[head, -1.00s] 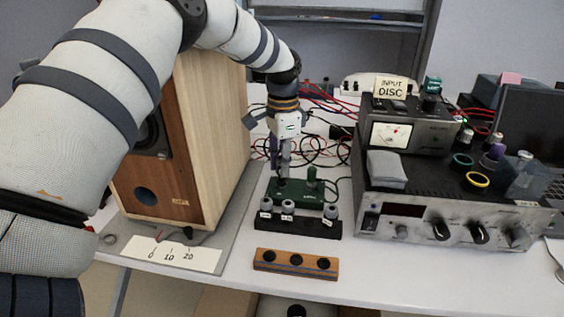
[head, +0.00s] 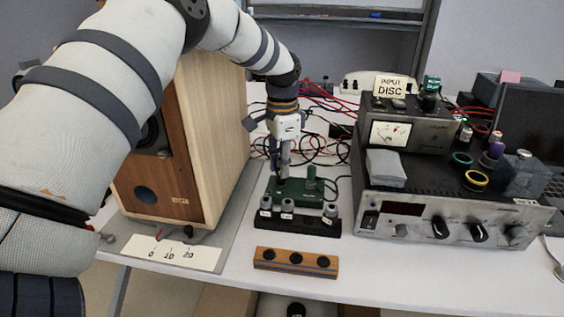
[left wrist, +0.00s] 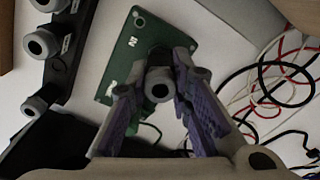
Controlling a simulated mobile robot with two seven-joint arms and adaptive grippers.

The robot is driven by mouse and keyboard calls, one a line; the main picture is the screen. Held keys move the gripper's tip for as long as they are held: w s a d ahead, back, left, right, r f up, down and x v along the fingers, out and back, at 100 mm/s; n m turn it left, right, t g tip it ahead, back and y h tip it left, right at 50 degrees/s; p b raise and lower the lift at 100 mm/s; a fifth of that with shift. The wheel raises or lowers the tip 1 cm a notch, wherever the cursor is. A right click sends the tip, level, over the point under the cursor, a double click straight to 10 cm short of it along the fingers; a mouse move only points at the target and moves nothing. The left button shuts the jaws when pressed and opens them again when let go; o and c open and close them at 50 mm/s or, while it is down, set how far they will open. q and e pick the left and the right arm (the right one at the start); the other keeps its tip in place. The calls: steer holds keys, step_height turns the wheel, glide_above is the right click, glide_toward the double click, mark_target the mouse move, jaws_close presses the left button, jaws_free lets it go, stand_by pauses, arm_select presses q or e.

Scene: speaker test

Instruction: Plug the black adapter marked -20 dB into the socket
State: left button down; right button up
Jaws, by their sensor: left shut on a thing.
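My left gripper (head: 283,174) points down over the green box (head: 325,198) on the table. In the left wrist view, its purple-padded fingers (left wrist: 158,92) are shut on an adapter (left wrist: 158,84) with a grey collar and dark centre. The adapter is over the green box (left wrist: 122,62), which also shows in that view; any mark on it cannot be read. Its lower end and the socket under it are hidden, so I cannot tell whether it is seated. A black rack (head: 310,226) in front holds three grey-topped adapters (head: 287,206), with one gap. My right gripper is out of view.
A wooden speaker (head: 215,150) stands left of the gripper. An amplifier (head: 455,215) with a meter unit (head: 393,134) stands right. A wooden block (head: 297,263) with three dark round spots lies near the front edge. Loose cables (left wrist: 265,95) lie behind the box.

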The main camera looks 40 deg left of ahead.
arm_select(q)
steer(key=shift+f, duration=0.6)
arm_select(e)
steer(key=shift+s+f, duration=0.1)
arm_select(q)
steer(key=c, duration=1.4)
jaws_free()
steer(key=shift+o, duration=0.2)
steer(key=shift+r+p, duration=0.7)
steer(key=shift+r, duration=3.15)
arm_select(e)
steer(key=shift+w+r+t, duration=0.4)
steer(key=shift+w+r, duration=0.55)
